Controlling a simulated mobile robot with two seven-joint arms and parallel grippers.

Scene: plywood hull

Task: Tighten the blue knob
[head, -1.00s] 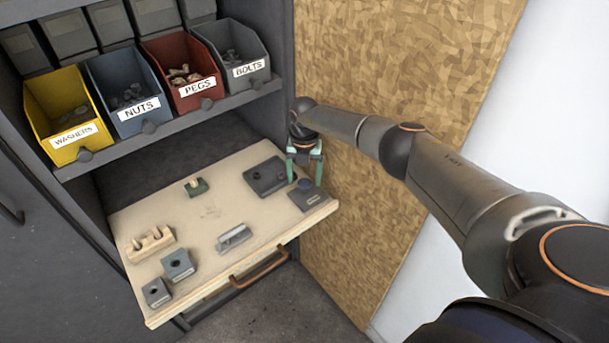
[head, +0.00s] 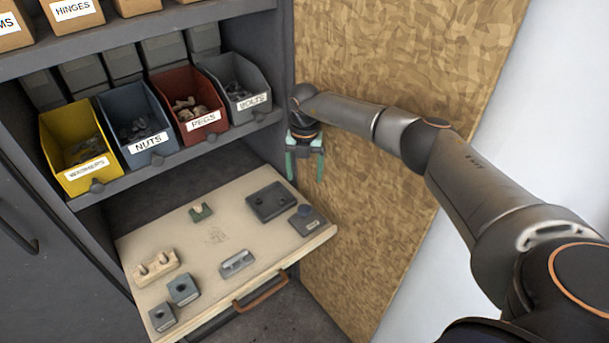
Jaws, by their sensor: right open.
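The fingertips show clear of the knob in the head view. The whole knob top is visible. My left gripper is not in view.
A dark plate (head: 270,201) with holes lies left of the knob's block. Labelled bins (head: 205,120) stand on the shelf above. A chipboard panel (head: 375,200) rises on the right.

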